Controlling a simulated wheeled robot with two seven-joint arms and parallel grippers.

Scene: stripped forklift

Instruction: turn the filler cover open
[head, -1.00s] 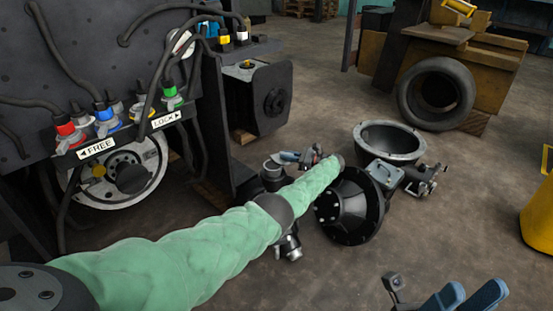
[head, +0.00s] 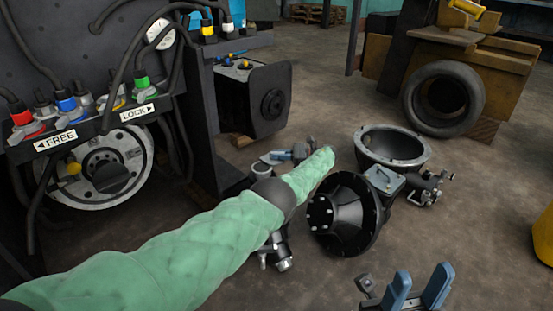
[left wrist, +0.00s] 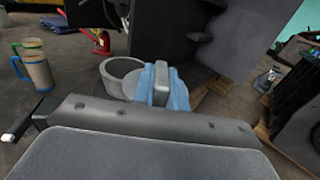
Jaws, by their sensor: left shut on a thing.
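The filler shows as a grey round neck (head: 262,169) beside the forklift's dark frame. In the left wrist view its open round mouth (left wrist: 122,75) faces up. My left gripper (head: 291,154) has blue fingers and is beside the neck. In the left wrist view the left gripper (left wrist: 163,85) is shut on a grey upright piece, apparently the grip of the filler cover (left wrist: 159,80). The fingers hide most of the cover, so its exact turn is unclear. My right gripper (head: 421,286) is open and empty at the lower right, away from the filler.
A black bell-shaped housing (head: 345,212) and an open bowl-shaped housing (head: 392,148) lie on the floor right of the left arm. A tyre (head: 443,95) leans against wooden blocks. The FREE/LOCK panel (head: 92,132) stands at left.

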